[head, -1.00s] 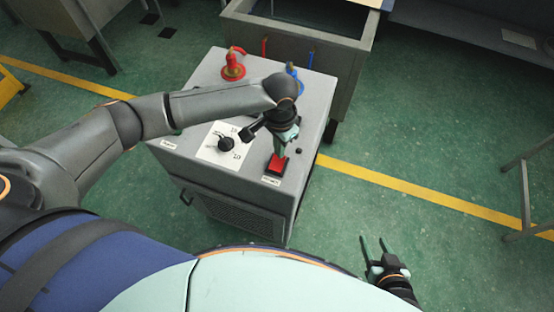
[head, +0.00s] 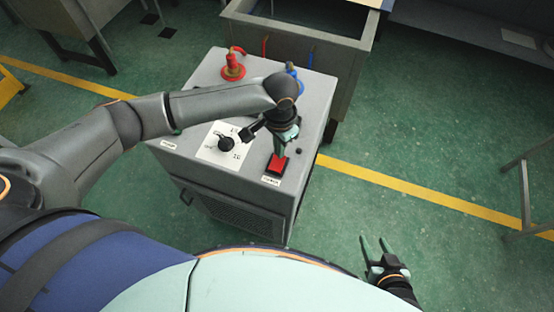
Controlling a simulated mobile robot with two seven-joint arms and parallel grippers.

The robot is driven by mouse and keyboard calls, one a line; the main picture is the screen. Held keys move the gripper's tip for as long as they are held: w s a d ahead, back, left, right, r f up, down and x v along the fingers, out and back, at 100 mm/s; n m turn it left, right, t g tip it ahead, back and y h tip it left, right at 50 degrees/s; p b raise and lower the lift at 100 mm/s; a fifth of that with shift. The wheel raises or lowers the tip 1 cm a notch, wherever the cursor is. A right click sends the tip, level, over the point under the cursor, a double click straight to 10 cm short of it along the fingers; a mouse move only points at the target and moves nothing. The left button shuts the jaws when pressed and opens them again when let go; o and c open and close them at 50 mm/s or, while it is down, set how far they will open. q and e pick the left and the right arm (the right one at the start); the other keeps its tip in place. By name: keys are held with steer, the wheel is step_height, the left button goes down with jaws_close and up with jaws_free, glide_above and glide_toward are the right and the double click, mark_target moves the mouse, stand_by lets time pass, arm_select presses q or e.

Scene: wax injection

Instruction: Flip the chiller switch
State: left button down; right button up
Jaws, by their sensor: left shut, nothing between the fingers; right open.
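The chiller (head: 232,195) is a grey box unit in the middle of the head view. Its red switch (head: 277,165) sits in a dark frame at the near right of the top, with a small label below it. My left gripper (head: 281,153) is shut and empty, pointing down with its fingertips at the upper edge of the switch. I cannot tell whether they touch it. My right gripper (head: 376,249) is open and empty, low over the floor to the right of the chiller.
A black dial (head: 226,144) on a white plate sits left of the switch. A red valve (head: 234,66) and a partly hidden blue valve (head: 294,74) stand at the back of the top. A grey tank (head: 345,75) stands behind.

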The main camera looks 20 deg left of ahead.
arm_select(q)
steer(key=shift+f+b, duration=0.35)
steer(key=shift+f, duration=0.7)
stand_by(0.6)
step_height(320, 180, up, 5)
steer(key=p, duration=0.5)
steer(key=shift+p, duration=0.4)
steer(key=shift+r, duration=1.05)
